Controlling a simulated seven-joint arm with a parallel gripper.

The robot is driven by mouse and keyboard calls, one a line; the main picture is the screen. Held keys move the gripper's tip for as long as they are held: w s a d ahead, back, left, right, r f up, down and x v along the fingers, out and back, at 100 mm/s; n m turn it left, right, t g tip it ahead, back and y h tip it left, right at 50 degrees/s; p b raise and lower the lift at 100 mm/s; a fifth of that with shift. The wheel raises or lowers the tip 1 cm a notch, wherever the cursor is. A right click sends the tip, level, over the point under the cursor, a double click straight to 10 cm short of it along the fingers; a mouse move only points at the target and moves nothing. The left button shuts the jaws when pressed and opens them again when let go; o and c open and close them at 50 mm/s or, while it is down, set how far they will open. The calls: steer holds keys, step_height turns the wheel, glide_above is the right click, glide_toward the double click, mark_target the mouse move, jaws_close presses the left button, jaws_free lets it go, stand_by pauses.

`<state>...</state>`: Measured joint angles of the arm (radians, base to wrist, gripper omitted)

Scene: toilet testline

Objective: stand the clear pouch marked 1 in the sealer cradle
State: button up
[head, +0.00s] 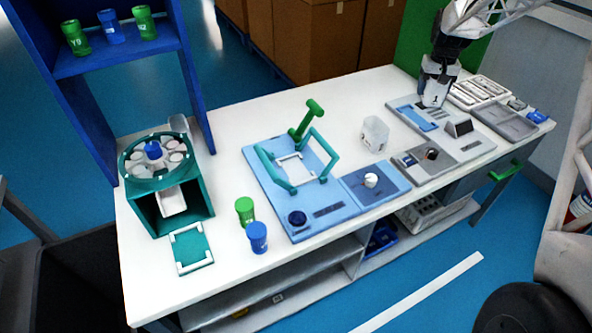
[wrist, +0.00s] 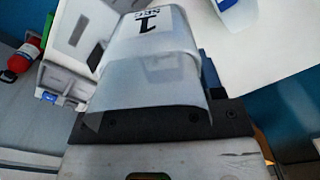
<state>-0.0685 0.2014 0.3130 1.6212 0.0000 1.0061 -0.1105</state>
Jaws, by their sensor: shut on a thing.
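The clear pouch marked 1 (head: 432,97) is upright, or nearly so, in my gripper (head: 440,72) at the right of the bench. In the wrist view the pouch (wrist: 150,65) fills the middle, its "1 SEC" print showing, above the dark gripper edge. My gripper is shut on it. The pouch hangs over or just behind a grey station with a blue slot (head: 418,112); I cannot tell whether its bottom touches. A white cradle in a teal hinged frame (head: 291,165) sits on the blue base at mid-bench; I cannot tell for sure that it is the sealer cradle.
Another clear pouch (head: 375,134) stands between the blue base and the grey station. A white tray (head: 480,91) and a grey tray (head: 507,121) lie at the right end. Green (head: 245,211) and blue (head: 257,238) cups stand left of the base.

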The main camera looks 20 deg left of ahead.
steer(key=s+a+f+n, duration=0.2)
steer(key=s+a, duration=0.5)
steer(key=a, duration=0.4)
steer(key=s+a+f+n, duration=0.2)
steer(key=s+a+f, duration=0.2)
steer(key=s+a, duration=0.4)
steer(key=s+a+f+n, duration=0.3)
steer(key=s+a, duration=0.5)
steer(key=a, duration=0.7)
steer(key=shift+a+f, duration=0.15)
steer(key=shift+a, duration=0.25)
steer(key=shift+s, duration=0.1)
glide_above(296, 170)
steer(key=shift+f, duration=3.1)
steer(key=shift+f, duration=0.1)
steer(key=shift+f, duration=1.8)
steer(key=shift+s+f, duration=0.1)
